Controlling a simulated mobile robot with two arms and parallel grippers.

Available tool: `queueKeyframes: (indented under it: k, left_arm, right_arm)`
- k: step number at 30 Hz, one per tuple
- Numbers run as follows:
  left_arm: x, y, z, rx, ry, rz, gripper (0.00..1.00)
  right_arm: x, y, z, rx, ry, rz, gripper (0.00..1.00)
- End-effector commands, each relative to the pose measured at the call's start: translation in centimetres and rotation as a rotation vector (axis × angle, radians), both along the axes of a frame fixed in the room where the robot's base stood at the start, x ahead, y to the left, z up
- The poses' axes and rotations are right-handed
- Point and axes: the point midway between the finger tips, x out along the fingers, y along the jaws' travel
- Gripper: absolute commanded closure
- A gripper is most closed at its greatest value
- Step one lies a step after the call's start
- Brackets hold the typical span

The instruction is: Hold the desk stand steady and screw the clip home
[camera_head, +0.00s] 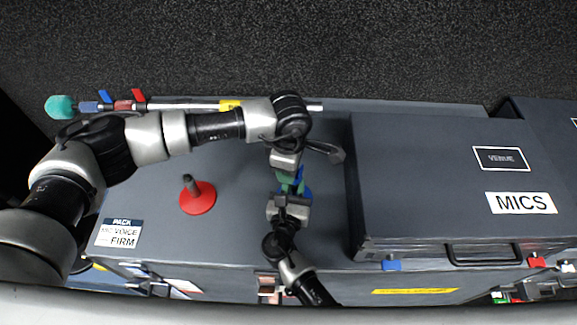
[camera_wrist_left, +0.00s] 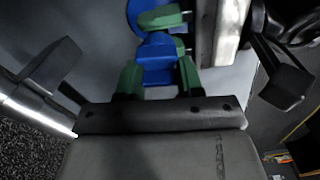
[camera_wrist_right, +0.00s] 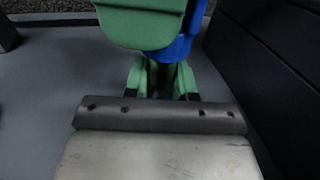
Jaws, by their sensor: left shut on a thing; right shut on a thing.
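The blue desk stand (camera_wrist_left: 137,14) shows its round base in the left wrist view; its dark stem (camera_wrist_right: 160,84) shows in the right wrist view. A blue clip (camera_wrist_left: 156,56) sits over the stand. My left gripper (camera_head: 287,174) reaches in from above, its green fingers shut on the clip. My right gripper (camera_head: 289,194) comes from the front edge, lower down, its green fingers shut on the stand's stem. The two grippers nearly meet and hide most of both parts. How far the clip is seated on the stem cannot be seen.
A red stand (camera_head: 198,197) with a dark stem stands left of the grippers. The grey MICS case (camera_head: 430,190) rises close to the right. A pole with a teal microphone head (camera_head: 60,107) lies along the back. The case top (camera_head: 235,225) around the red stand is clear.

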Motion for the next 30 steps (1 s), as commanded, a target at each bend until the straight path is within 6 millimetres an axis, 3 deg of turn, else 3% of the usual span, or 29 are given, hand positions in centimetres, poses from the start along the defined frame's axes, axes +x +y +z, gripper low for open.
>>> queueKeyframes:
  k: [12,24,30]
  left_arm:
    - [1.0,-0.9,0.0,0.001,-0.003,-0.99,0.85]
    - [0.8,-2.2,0.0,0.0,-0.001,-1.958,0.85]
    - [0.5,-2.5,-0.1,-0.001,0.001,-2.294,0.85]
  right_arm:
    - [0.0,0.0,0.0,0.0,0.0,0.001,1.0]
    - [0.0,0.0,0.0,0.0,0.0,0.0,1.0]
    - [0.0,0.0,0.0,0.0,0.0,0.0,1.0]
